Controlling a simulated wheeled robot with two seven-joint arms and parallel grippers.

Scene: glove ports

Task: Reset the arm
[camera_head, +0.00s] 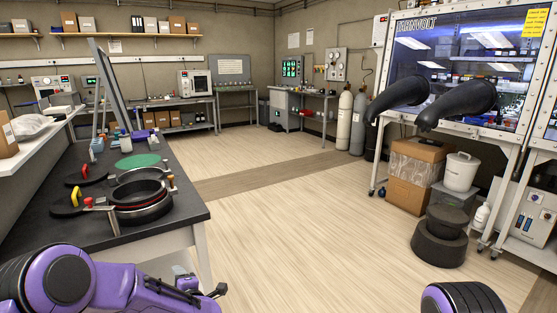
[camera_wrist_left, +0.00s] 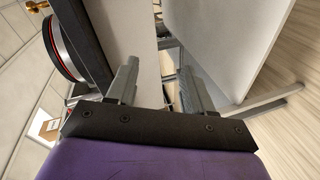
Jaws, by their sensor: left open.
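My left arm (camera_head: 75,280) is purple and comes in at the bottom left, low beside the front of the black bench. In the left wrist view, my left gripper (camera_wrist_left: 158,85) is open, with two grey fingers apart and nothing held between them. Pale panels of the bench's underside or legs show behind the fingers. Of my right arm, only a purple and black link (camera_head: 463,298) shows at the bottom right; its gripper is out of view.
The black bench (camera_head: 185,205) carries black ring fixtures (camera_head: 140,198), a green disc (camera_head: 138,161) and a tilted screen (camera_head: 108,85). The middle floor (camera_head: 300,220) is clear.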

